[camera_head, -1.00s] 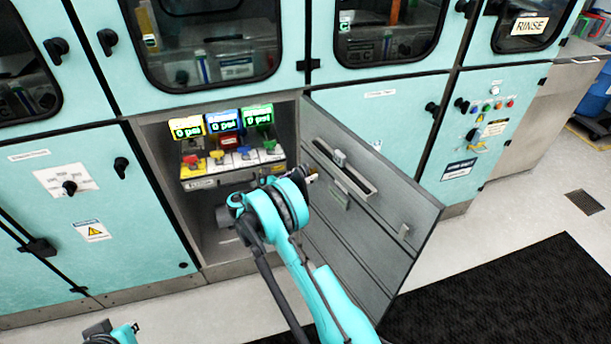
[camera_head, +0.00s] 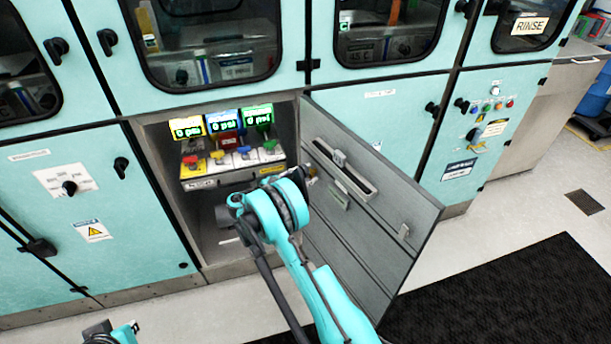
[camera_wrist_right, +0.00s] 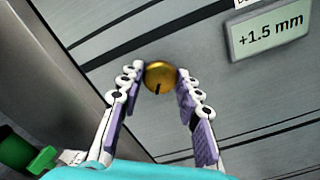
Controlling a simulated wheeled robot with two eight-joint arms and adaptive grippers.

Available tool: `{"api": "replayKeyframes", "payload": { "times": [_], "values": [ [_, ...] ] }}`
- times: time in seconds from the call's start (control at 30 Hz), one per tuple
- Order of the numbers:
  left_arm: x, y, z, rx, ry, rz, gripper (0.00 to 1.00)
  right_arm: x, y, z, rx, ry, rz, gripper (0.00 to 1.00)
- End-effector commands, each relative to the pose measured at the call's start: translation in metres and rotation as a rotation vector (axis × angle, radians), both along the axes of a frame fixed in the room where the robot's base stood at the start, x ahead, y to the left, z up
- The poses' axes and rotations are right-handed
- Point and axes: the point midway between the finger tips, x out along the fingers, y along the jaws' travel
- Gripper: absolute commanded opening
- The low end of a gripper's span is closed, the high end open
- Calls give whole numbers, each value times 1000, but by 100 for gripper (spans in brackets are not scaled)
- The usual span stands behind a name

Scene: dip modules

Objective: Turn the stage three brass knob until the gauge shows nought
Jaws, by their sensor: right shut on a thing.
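The brass knob (camera_wrist_right: 160,77) is a round gold disc with a dark notch pointing down, slightly left, in the right wrist view. It is on a grey panel. The gauge (camera_wrist_right: 268,33) at its upper right reads +1.5 mm. My right gripper (camera_wrist_right: 159,73) is shut on the knob, with a purple-padded finger on each side. In the head view my right gripper (camera_head: 312,172) is small beside the inner face of the open door and partly hidden by my arm. My left gripper is not visible; only part of my left arm shows at the bottom left.
The grey door (camera_head: 375,215) stands open to the right of the cabinet recess. Inside the recess, three displays (camera_head: 223,121) read 0 psi above a box (camera_head: 200,184) with coloured knobs. A black mat (camera_head: 490,295) lies on the floor at right.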

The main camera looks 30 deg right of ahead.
Motion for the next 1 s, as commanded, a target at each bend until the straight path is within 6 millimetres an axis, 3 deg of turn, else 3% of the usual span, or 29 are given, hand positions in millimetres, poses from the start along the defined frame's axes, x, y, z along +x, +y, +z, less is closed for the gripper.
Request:
{"api": "replayKeyframes", "payload": {
  "times": [1.0],
  "values": [
    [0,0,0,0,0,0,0,0,0,0,45,-962,-1,5]
  ]
}}
